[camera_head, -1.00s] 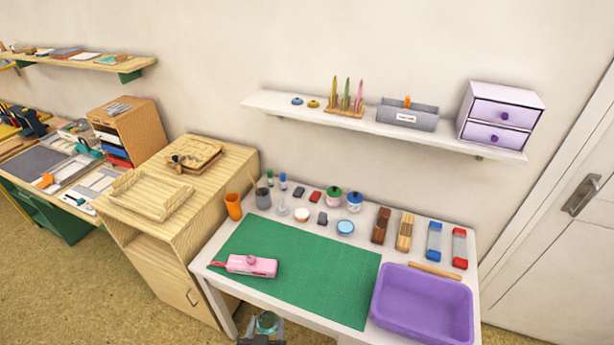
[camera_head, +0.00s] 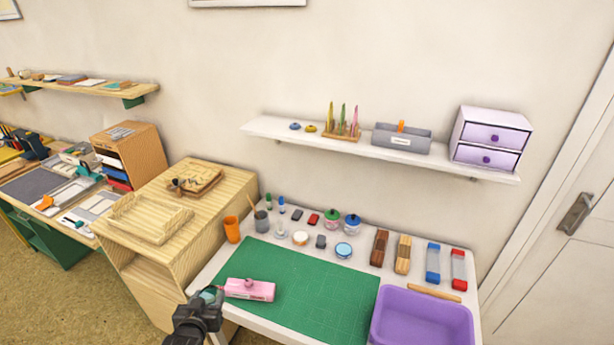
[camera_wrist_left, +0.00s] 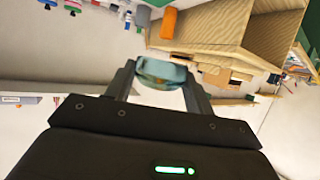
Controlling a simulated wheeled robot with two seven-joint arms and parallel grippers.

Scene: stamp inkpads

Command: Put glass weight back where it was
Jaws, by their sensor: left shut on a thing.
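My left gripper (camera_head: 208,293) is raised at the front left of the white desk, by the green mat's (camera_head: 310,290) left edge. It is shut on the glass weight (camera_wrist_left: 161,73), a rounded, clear blue-green piece seen between the two fingers in the left wrist view. In the head view only a small greenish part of it shows at the fingertips. The pink case (camera_head: 250,289) lies on the mat just right of the gripper. My right gripper is not in view.
A purple bin (camera_head: 422,318) stands at the desk's right front. Ink pads, jars and stamp blocks line the back of the desk. An orange cup (camera_head: 232,229) stands at the back left. A wooden cabinet (camera_head: 150,275) adjoins the desk's left. Much of the mat is clear.

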